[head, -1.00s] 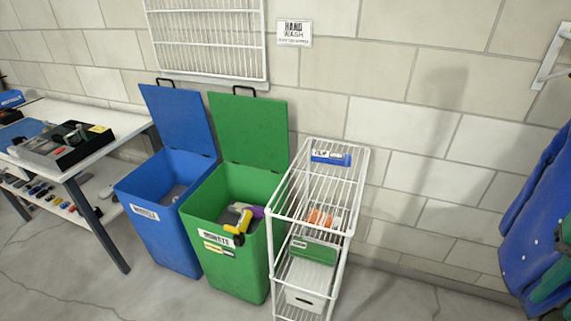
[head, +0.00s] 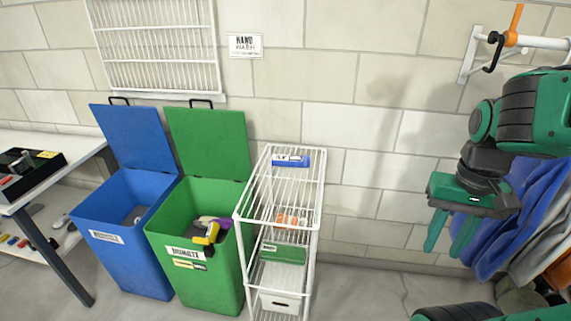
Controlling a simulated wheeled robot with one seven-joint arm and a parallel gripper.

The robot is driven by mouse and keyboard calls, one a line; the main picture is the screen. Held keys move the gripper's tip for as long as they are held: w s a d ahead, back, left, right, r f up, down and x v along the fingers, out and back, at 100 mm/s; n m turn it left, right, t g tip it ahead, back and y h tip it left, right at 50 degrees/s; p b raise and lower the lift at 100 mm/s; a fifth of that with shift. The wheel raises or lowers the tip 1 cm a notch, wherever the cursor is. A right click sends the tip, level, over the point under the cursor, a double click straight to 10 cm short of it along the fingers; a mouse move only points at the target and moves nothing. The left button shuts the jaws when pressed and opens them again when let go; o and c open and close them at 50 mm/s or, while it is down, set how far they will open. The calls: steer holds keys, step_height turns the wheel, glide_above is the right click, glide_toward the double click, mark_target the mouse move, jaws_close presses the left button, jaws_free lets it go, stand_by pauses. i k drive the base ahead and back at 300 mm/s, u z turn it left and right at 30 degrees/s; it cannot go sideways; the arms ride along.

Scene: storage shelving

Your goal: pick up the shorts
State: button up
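My gripper (head: 447,248) is at the right of the head view, pointing down, with its two green fingers apart and nothing between them. Just right of it and partly behind it hang a blue garment (head: 497,242) and a grey garment (head: 545,230). My arm covers much of them, and I cannot tell whether either is the shorts. I cannot make out shorts for certain anywhere else.
A white rail (head: 535,42) with hooks is on the wall at the upper right. A white wire shelf (head: 320,195) holds small boxes. A green bin (head: 210,283) and a blue bin (head: 120,262) stand open beside it. A table (head: 75,165) is at far left.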

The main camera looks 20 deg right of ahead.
mark_target(290, 162)
steer(key=i, duration=1)
steer(key=z, duration=0.1)
